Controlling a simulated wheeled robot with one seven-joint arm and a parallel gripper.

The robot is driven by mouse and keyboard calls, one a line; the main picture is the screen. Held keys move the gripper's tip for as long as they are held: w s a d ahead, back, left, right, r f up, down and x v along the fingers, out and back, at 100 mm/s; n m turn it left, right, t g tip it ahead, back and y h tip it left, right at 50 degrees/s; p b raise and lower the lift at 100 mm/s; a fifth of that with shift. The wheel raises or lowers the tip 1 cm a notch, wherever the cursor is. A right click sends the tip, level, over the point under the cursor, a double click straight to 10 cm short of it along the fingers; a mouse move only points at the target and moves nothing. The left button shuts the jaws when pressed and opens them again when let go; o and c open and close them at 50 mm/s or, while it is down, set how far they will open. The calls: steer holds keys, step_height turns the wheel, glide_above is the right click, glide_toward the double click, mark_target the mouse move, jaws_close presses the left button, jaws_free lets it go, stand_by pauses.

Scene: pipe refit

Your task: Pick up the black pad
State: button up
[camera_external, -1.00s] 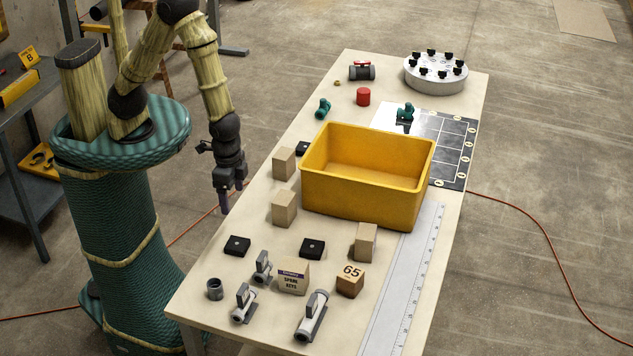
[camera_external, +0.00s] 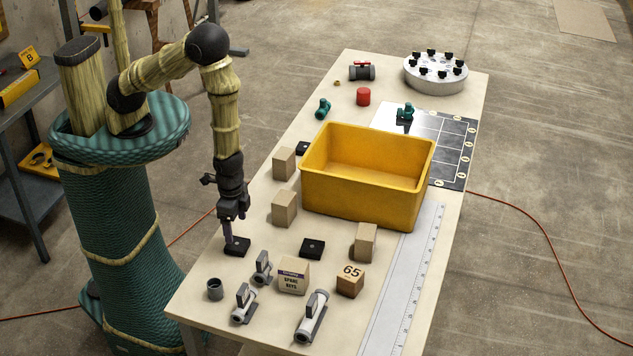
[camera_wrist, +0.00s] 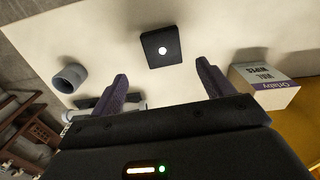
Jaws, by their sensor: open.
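One black pad (camera_external: 237,247) is at the near left, directly below my gripper (camera_external: 233,236). A black pad with a white dot (camera_wrist: 161,47) shows in the wrist view, just beyond and between the fingertips. My gripper (camera_wrist: 162,72) is open and empty, its purple fingers pointing down. In the external view the fingers overlap the pad's far edge; whether they touch it I cannot tell.
A grey cup-like ring (camera_external: 215,289), grey valves (camera_external: 243,302) and a labelled box (camera_external: 293,276) stand near the pad. Wooden blocks (camera_external: 284,208) and a yellow bin (camera_external: 366,198) stand behind. Bare tabletop lies between the two near pads.

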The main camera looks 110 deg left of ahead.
mark_target(237, 243)
steer(key=shift+f, duration=0.95)
steer(key=shift+s+a+f+p, duration=0.15)
steer(key=shift+f+p, duration=0.35)
steer(key=shift+f, duration=0.15)
steer(key=shift+s+a+f+p, duration=0.1)
steer(key=shift+f+p, duration=0.35)
steer(key=shift+f, duration=0.15)
steer(key=shift+f+p, duration=0.3)
steer(key=shift+f, duration=1.05)
steer(key=c, duration=1.1)
